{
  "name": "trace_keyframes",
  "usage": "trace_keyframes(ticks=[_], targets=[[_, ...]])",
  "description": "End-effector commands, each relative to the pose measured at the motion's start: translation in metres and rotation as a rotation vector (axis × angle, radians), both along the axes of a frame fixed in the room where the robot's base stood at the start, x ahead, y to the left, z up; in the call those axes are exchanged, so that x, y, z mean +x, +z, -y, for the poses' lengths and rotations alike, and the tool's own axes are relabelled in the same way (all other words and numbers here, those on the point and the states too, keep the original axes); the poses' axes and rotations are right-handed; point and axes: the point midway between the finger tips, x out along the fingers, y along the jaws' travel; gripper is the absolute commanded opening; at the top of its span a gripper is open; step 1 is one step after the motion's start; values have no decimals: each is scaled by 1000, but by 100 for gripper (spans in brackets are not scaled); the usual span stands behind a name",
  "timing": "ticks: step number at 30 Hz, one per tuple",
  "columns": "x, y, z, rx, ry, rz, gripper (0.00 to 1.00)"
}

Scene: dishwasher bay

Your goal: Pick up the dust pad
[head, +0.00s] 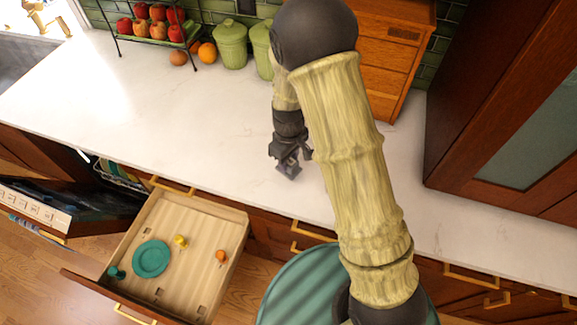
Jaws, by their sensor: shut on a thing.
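My gripper (286,160) is above the white counter, near its front edge, and points downward. It is shut on a small dark grey thing (290,171), which looks like the dust pad. The jaws and this thing are close in colour, so its outline is hard to make out. I cannot tell whether it touches the counter. No other dust pad shows in the head view.
An open drawer (232,214) below the counter holds a teal plate (152,258) and small items. Green canisters (231,44), a fruit rack (157,42) and a wooden box (385,75) stand at the back. The dishwasher door (75,205) is open at left. The counter's left middle is clear.

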Motion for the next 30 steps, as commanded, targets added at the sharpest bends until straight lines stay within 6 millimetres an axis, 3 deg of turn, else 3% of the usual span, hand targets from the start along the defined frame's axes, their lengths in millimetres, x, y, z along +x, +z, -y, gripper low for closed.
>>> trace_keyframes(ticks=[6, 12, 28, 29, 30], targets=[[0, 38, -1, 2, 1, 4, 8], [0, 58, 0, 0, 1, 1, 8], [0, 60, 0, 0, 1, 0, 8], [0, 60, 0, 0, 1, 0, 32], [0, 60, 0, 0, 1, 0, 24]])
